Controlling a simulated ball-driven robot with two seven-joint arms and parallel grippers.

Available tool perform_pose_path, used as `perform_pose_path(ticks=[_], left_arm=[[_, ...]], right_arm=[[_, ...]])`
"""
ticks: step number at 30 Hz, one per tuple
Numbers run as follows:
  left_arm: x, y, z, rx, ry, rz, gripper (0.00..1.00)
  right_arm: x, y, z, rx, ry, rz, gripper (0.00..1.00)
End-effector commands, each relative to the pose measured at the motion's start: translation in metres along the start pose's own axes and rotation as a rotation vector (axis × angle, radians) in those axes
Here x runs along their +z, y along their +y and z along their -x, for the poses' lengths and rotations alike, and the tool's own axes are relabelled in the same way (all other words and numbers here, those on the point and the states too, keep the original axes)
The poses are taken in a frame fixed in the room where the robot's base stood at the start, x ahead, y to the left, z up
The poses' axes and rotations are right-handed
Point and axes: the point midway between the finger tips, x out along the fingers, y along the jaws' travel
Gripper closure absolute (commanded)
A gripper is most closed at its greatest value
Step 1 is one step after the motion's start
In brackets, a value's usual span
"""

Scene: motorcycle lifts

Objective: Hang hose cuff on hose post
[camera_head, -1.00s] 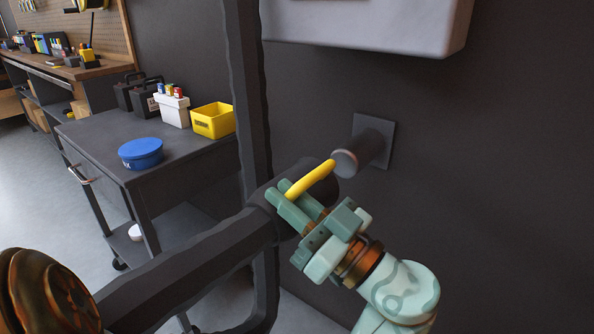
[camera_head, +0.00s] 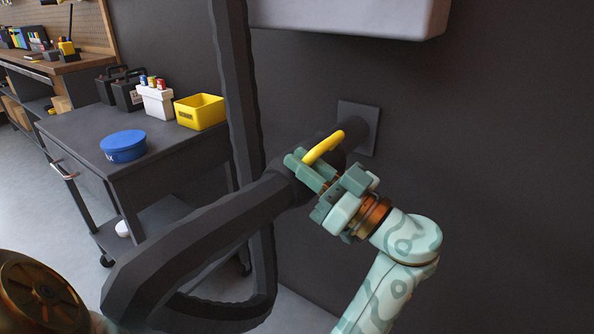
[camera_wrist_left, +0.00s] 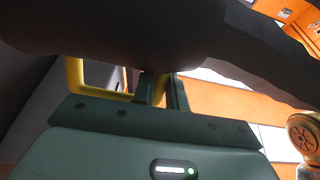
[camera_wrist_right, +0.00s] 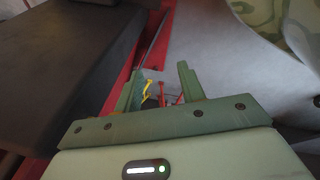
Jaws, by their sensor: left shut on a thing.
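The dark hose cuff (camera_head: 288,184) with its yellow handle (camera_head: 323,147) is at the end of the thick dark hose (camera_head: 200,236). My left gripper (camera_head: 310,168) is shut on the yellow handle, which also shows in the left wrist view (camera_wrist_left: 75,76). The dark hose post sticks out from a square wall plate (camera_head: 371,127). The cuff is in line with the post, and the cuff and handle hide most of it. I cannot tell whether the cuff is around the post or just in front of it. My right gripper (camera_wrist_right: 158,85) is open and empty in the right wrist view.
A dark cart (camera_head: 150,172) at left holds a blue round tub (camera_head: 124,147), a yellow bin (camera_head: 201,112) and a white caddy (camera_head: 156,102). A pale grey box (camera_head: 350,14) overhangs the post on the wall. The hose loops up past the cart.

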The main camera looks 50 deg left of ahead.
Motion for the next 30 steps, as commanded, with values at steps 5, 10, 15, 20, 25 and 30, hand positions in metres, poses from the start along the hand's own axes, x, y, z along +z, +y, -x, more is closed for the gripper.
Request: perform_pose_path(ticks=[5, 10, 15, 20, 25, 30], left_arm=[[0.000, 0.017, 0.000, -0.001, 0.001, 0.001, 1.00], [0.000, 0.033, 0.000, -0.001, 0.002, 0.001, 1.00], [0.000, 0.049, 0.000, -0.001, 0.002, 0.001, 1.00], [0.001, 0.064, -0.001, -0.001, 0.002, -0.001, 1.00], [0.001, 0.080, -0.001, -0.001, 0.002, -0.001, 1.00], [-0.001, 0.096, -0.002, 0.000, 0.001, 0.000, 1.00]], right_arm=[[-0.008, 0.000, 0.001, -0.001, 0.027, -0.012, 0.60], [-0.014, 0.000, 0.002, -0.003, 0.050, -0.024, 0.60], [-0.021, 0.000, 0.003, -0.005, 0.075, -0.039, 0.60], [-0.025, -0.002, 0.004, -0.010, 0.095, -0.052, 0.60], [-0.032, -0.003, 0.006, -0.014, 0.122, -0.070, 0.60], [-0.041, -0.001, 0.011, -0.013, 0.152, -0.085, 0.60]])
